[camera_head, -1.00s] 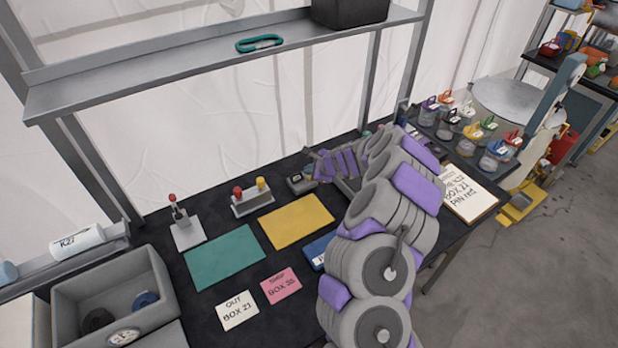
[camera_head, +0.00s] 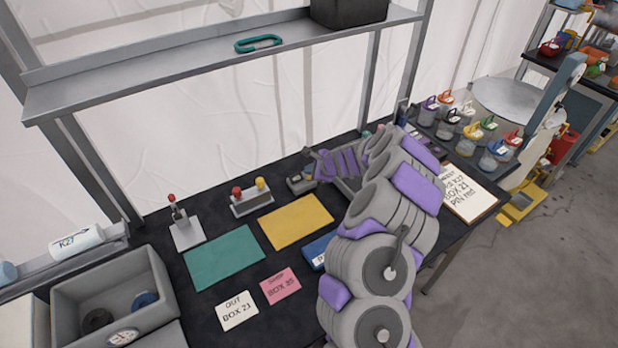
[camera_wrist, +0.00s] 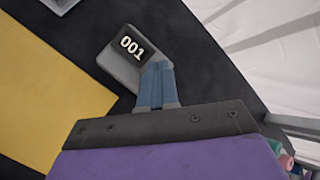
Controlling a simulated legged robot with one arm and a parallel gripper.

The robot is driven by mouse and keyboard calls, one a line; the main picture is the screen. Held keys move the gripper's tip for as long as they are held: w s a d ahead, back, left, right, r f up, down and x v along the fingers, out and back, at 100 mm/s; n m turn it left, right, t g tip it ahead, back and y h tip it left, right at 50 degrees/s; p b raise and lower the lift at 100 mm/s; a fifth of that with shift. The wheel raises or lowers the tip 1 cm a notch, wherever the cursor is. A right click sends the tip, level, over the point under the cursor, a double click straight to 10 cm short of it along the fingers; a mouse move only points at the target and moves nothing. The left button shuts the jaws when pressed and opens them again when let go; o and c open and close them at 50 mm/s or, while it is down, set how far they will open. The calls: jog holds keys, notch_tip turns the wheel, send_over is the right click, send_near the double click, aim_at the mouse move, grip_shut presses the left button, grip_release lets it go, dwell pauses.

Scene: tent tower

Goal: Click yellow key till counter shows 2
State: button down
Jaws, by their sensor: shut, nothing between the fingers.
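The counter (camera_wrist: 131,46) is a small grey block with a dark display reading 001 in the wrist view. It also shows in the head view (camera_head: 298,183), too small there to read. My gripper (camera_wrist: 158,68) is shut and empty, its blue-grey fingertips over the counter's edge beside the display. I cannot tell whether they touch it. No yellow key shows on the counter in the wrist view; the fingers cover part of the block. In the head view my gripper (camera_head: 318,163) is just beside the counter. A yellow knob (camera_head: 261,184) stands on a separate grey box.
The grey box (camera_head: 252,204) also bears a red knob. A yellow mat (camera_head: 297,222) and a green mat (camera_head: 224,257) lie in front. A lever stand (camera_head: 186,233) is at left. A metal shelf (camera_head: 200,70) spans above the table. Jars (camera_head: 470,125) stand at right.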

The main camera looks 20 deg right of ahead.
jog(key=shift+f, duration=0.1)
jog(key=shift+d+f, duration=0.1)
jog(key=shift+f, duration=0.15)
jog(key=shift+s+f+b, duration=0.1)
jog(key=shift+f+b, duration=0.4)
jog(key=shift+b, duration=0.05)
dwell(0.7)
dwell(0.3)
jog(key=shift+r+p, duration=0.8)
jog(key=shift+r, duration=0.15)
jog(key=shift+r+p, duration=2.1)
jog(key=shift+r, duration=0.4)
